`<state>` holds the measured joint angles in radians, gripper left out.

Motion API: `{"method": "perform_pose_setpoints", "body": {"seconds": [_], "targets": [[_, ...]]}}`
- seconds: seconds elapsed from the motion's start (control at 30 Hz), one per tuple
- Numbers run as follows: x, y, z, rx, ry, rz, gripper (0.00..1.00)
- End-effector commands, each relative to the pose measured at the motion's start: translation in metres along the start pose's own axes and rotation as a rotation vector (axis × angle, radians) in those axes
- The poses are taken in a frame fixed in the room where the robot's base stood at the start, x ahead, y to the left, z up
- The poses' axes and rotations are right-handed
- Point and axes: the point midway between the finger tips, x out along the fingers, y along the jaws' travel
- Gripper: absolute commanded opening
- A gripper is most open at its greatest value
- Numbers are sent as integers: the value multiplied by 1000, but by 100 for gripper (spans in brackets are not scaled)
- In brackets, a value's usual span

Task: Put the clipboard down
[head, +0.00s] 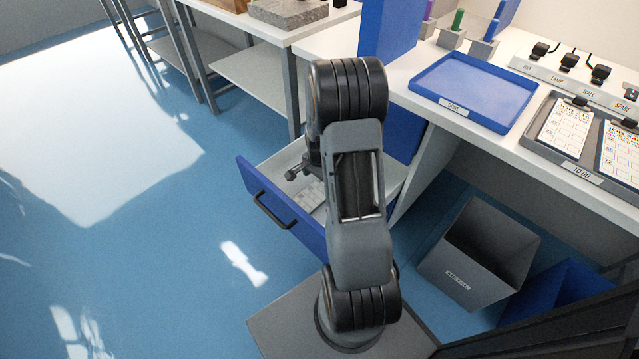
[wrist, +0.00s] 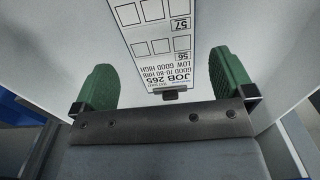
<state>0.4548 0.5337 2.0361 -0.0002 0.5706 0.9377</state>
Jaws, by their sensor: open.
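A clipboard (wrist: 158,45) with a white "JOB 265" sheet and a dark clip lies between and beyond my gripper's fingers in the wrist view. It appears to lie inside the open blue-fronted drawer, where part of a white sheet (head: 312,196) shows in the head view. My gripper (wrist: 165,85) is open, with its two green pads wide apart on either side of the clip end and no visible contact with the clipboard. In the head view my arm hides most of my gripper and part of the drawer (head: 284,217).
A blue tray (head: 470,84) on the bench is empty. A grey "TO DO" tray (head: 580,175) holds two clipboards (head: 567,130). A grey bin (head: 480,250) and a blue bin (head: 560,295) stand below. Floor left of the drawer is clear.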

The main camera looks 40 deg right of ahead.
Motion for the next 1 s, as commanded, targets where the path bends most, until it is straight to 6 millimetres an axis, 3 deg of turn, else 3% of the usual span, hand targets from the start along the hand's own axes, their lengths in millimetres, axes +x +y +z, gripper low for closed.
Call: {"method": "perform_pose_setpoints", "body": {"seconds": [0.03,0.2,0.43,0.53,0.73,0.9,1.0], "targets": [[-15,0,0,0,1,-2,100],[-43,0,0,0,1,-1,100],[-67,0,1,-6,1,-1,100],[-84,-2,11,-67,10,-13,100],[-148,4,71,-447,57,-67,100],[-193,29,129,-840,112,-113,100],[-209,47,156,-1035,142,-134,100]]}}
